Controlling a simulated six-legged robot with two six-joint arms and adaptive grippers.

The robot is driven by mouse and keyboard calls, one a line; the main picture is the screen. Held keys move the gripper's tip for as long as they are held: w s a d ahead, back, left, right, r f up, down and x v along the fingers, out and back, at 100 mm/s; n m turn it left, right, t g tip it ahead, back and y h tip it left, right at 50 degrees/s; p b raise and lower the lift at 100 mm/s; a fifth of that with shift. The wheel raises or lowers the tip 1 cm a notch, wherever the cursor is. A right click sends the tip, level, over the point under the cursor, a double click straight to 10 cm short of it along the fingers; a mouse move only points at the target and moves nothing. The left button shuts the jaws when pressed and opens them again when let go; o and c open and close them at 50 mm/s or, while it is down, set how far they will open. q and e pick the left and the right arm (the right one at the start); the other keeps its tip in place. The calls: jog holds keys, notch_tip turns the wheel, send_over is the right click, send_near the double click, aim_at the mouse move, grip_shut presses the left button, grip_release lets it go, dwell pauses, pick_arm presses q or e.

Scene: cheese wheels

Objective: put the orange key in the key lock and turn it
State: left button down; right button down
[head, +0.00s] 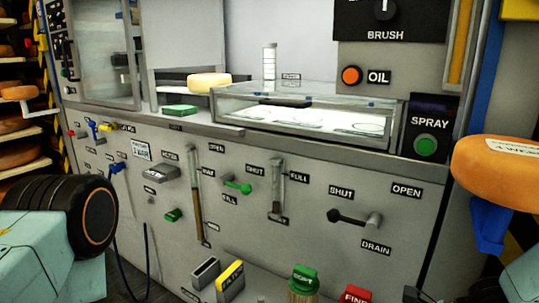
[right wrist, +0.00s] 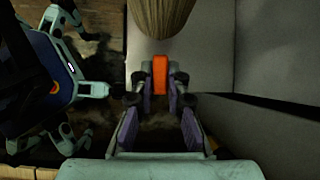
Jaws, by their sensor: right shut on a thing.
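The orange key (right wrist: 160,74) is upright between the fingers of my right gripper (right wrist: 160,90) in the right wrist view. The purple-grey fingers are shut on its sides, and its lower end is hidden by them. Neither the key nor my right gripper shows in the head view. The grey machine panel (head: 300,185) fills the head view, but I cannot make out which of its small fittings is the key lock. My left gripper is not in view.
A bristled brush end (right wrist: 160,15) is just beyond the key, and grey walls (right wrist: 275,60) stand to the right. An orange cheese wheel (head: 500,172) is at right.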

jog(key=shift+r+p, duration=0.3)
jog(key=shift+r, duration=0.1)
jog(key=shift+r+p, duration=1.3)
jog(key=shift+r, duration=0.15)
jog(key=shift+f, duration=0.1)
